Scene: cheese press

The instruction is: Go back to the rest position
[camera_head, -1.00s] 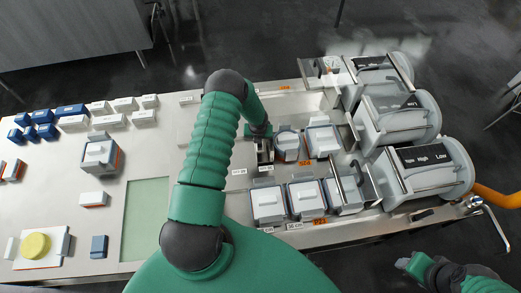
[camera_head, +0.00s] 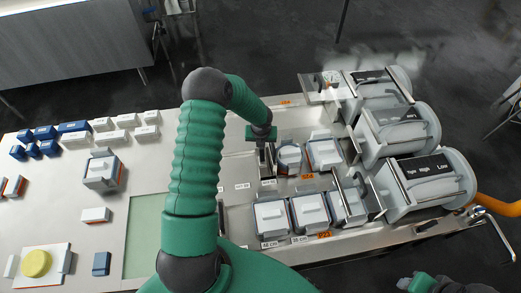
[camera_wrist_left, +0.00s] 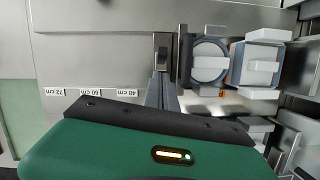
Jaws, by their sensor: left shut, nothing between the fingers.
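My left gripper (camera_head: 265,172) is over the table's middle in the head view, at the end of the green arm, just left of a round-topped mould (camera_head: 289,157). It points down, shut with nothing between its fingers. In the left wrist view its fingers (camera_wrist_left: 162,62) are together, beside the round mould (camera_wrist_left: 209,62) and a square mould (camera_wrist_left: 255,66). I cannot tell the gap between fingers and table. My right gripper (camera_head: 404,284) shows only in part at the bottom right edge of the head view, too small to tell its jaws.
Presses with large grey drums (camera_head: 425,180) line the table's right end. Square moulds (camera_head: 271,217) stand in the front row. Blue and white blocks (camera_head: 75,127), a grey mould (camera_head: 101,170) and a yellow cheese (camera_head: 37,263) are at left. A green mat (camera_head: 146,235) is bare.

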